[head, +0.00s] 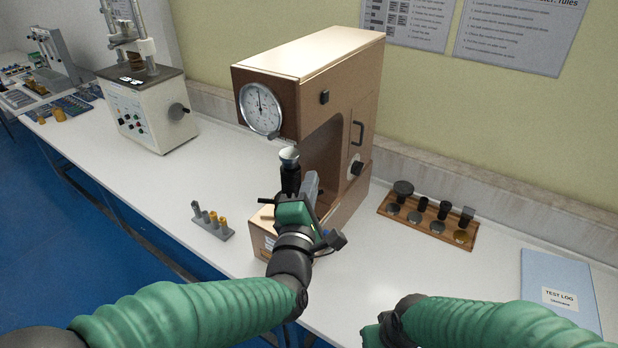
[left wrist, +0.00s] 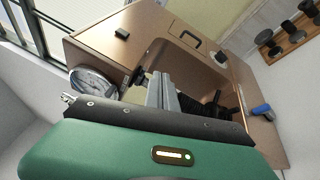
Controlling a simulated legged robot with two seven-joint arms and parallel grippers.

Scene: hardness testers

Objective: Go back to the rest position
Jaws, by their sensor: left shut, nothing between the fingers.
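The tan hardness tester (head: 345,85) with its round dial (head: 260,108) stands on the white bench. My left gripper (head: 311,182) is in front of the tester's open throat, beside the dark screw post with a silver round anvil (head: 289,154) on top. Its grey fingers are together and hold nothing. In the left wrist view the shut fingers (left wrist: 164,92) point at the tester body (left wrist: 150,45), with the dial (left wrist: 92,85) to their left. I cannot tell whether they touch it. My right arm comes in at the lower right; its gripper is out of view.
A wooden rack (head: 428,220) with dark pieces and a blue test log (head: 560,290) lie right of the tester. A small grey holder (head: 212,222) is to its left. A white machine (head: 150,108) stands further left. The bench between is clear.

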